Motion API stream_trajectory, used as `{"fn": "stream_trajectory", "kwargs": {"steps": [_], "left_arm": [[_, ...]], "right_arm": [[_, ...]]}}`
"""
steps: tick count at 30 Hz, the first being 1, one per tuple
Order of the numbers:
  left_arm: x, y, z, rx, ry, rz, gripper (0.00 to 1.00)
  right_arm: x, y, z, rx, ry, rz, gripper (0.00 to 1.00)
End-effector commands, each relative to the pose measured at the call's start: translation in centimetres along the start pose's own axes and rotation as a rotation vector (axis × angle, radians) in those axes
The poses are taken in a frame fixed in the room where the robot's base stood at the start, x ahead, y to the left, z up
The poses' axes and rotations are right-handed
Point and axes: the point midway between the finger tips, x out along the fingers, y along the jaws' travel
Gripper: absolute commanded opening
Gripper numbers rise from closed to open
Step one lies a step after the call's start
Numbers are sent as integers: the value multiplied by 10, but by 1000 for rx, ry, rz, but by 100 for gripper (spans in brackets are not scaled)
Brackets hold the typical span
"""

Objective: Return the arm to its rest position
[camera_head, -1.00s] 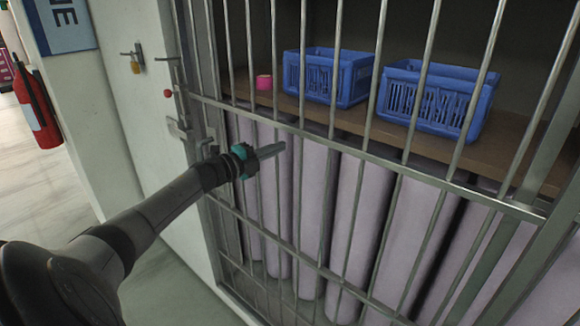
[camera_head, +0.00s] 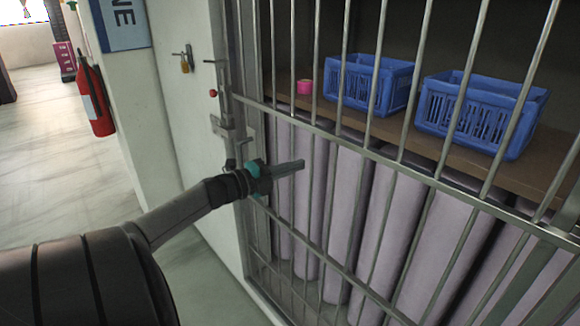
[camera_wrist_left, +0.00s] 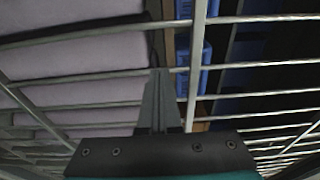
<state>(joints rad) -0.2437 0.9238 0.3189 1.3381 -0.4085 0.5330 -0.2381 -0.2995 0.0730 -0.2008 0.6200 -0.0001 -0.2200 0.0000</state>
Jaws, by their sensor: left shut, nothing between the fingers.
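My left arm comes in from the lower left in the head view. Its gripper (camera_head: 290,168) is shut and empty, in front of the barred metal gate (camera_head: 262,100). In the left wrist view the shut fingers (camera_wrist_left: 158,90) point toward the bars (camera_wrist_left: 195,70); whether they touch a bar I cannot tell. My right gripper is in neither view.
Behind the bars, two blue baskets (camera_head: 368,85) (camera_head: 478,112) and a pink roll (camera_head: 304,87) sit on a brown shelf (camera_head: 400,135) above several pale rolls (camera_head: 345,200). A padlock (camera_head: 185,65) hangs on the white wall, left of the gate latch (camera_head: 222,122). A red fire extinguisher (camera_head: 95,95) hangs further left, by open floor.

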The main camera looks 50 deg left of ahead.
Motion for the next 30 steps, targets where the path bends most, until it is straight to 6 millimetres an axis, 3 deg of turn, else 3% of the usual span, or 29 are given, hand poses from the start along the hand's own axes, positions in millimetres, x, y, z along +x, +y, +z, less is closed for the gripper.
{"fn": "stream_trajectory", "kwargs": {"steps": [14, 17, 20, 23, 25, 30], "left_arm": [[-12, 0, 0, 1, 1, -1, 0], [-14, 10, 2, -22, -17, 9, 0], [-22, 46, 8, -100, -76, 44, 0], [-39, 109, 12, -230, -176, 108, 0], [-55, 161, 10, -333, -258, 165, 0], [-101, 281, -16, -564, -446, 315, 0]], "right_arm": [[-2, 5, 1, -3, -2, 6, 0], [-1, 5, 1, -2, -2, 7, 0], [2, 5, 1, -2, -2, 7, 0], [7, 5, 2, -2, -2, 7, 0], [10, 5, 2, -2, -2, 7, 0], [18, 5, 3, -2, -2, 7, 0]]}}
